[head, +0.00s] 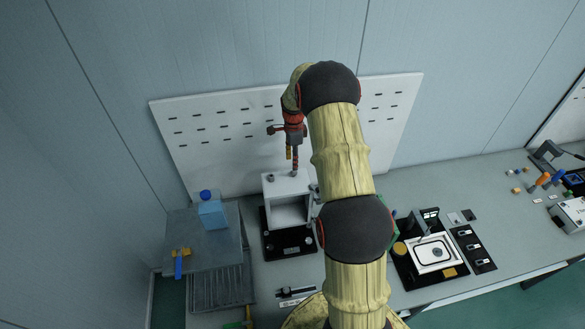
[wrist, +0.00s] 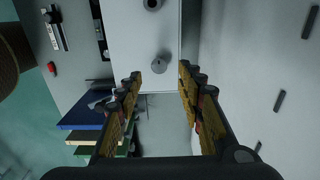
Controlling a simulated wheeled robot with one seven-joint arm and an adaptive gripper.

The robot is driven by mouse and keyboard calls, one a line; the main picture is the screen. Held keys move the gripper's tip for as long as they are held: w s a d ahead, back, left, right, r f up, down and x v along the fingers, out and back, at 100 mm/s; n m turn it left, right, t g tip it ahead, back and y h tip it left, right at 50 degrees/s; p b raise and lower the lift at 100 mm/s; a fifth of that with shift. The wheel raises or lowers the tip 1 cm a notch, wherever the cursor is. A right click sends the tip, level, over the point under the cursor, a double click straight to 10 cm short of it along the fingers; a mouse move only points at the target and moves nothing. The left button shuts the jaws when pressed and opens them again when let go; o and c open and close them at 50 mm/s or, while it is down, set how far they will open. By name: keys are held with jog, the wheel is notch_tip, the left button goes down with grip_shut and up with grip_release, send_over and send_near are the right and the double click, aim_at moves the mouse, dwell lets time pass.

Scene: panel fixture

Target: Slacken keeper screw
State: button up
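A white box-shaped fixture (head: 283,186) stands on a black base on the bench, open at the front. Two grey screw heads show on its top: one at left (head: 271,177), one under my gripper (head: 294,173). In the wrist view, one screw head (wrist: 160,62) lies beyond and between my fingertips, and the other (wrist: 152,4) is at the top edge. I cannot tell which is the keeper screw. My gripper (head: 292,155) points down above the fixture's top. In the wrist view my gripper (wrist: 158,76) has its fingers apart, with nothing clasped.
A white slotted panel (head: 230,130) stands behind. A blue bottle (head: 211,212) stands on a grey platform at left. A black tray-like device (head: 403,262) lies at right. My arm hides the bench middle.

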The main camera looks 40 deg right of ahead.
aim_at(294, 172)
jog(key=shift+s+d+f+p, duration=0.1)
jog(key=shift+f+p, duration=0.5)
jog(key=shift+f, duration=2.2)
jog(key=shift+c, duration=1.3)
grip_shut()
